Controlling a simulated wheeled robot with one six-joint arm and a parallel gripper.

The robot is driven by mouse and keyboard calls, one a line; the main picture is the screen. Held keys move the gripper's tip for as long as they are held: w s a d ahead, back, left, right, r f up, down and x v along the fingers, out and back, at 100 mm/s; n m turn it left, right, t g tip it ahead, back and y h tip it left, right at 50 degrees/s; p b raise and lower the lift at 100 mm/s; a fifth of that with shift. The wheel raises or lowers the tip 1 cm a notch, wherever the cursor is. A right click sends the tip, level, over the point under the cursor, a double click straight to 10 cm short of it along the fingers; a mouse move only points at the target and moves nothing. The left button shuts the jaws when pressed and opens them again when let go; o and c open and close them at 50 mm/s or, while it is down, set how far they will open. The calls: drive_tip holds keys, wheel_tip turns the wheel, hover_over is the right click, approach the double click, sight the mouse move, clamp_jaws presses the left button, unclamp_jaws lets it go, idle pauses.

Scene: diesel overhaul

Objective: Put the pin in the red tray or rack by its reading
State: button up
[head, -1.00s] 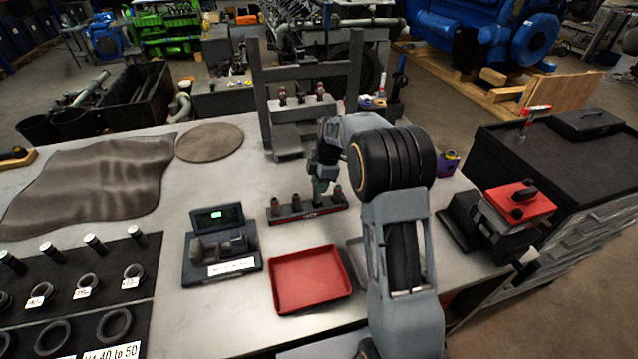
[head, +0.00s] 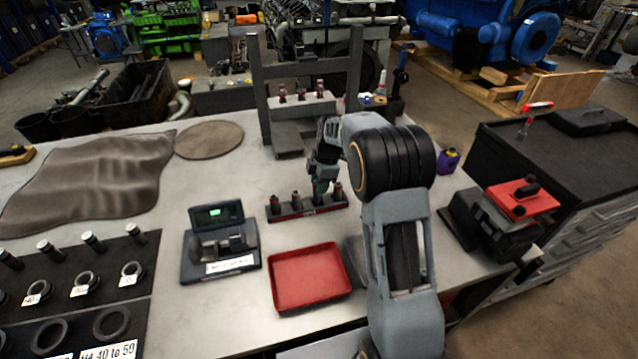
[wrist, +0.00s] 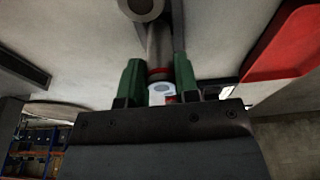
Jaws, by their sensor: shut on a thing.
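My gripper (wrist: 157,82) has green fingers shut on a grey metal pin (wrist: 158,48), which has a red band and a pale end in the wrist view. In the head view my gripper (head: 320,187) is over the right half of a dark rack (head: 312,212) with a red front strip. Pins stand upright in the rack on both sides of my gripper. The held pin's lower end is hard to make out, so I cannot tell whether it sits in the rack. The red tray (head: 310,277) is empty, in front of the rack.
A reading device (head: 221,262) with a lit green display stands left of the tray. A black mat (head: 135,255) with pins and rings lies farther left. A dark press-like frame (head: 262,95) stands behind the rack. Bare table lies between the device and the rack.

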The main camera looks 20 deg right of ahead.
drive_tip(key=shift+f, duration=0.25)
drive_tip(key=shift+f+b, duration=0.25)
drive_tip(key=shift+b, duration=0.2)
drive_tip(key=shift+f+b, duration=0.45)
drive_tip(key=shift+f, duration=0.1)
drive_tip(key=o, duration=1.5)
drive_tip(key=shift+c, duration=0.2)
drive_tip(key=shift+r, duration=0.15)
drive_tip(key=shift+r+p, duration=2.45)
drive_tip(key=shift+r, duration=1.45)
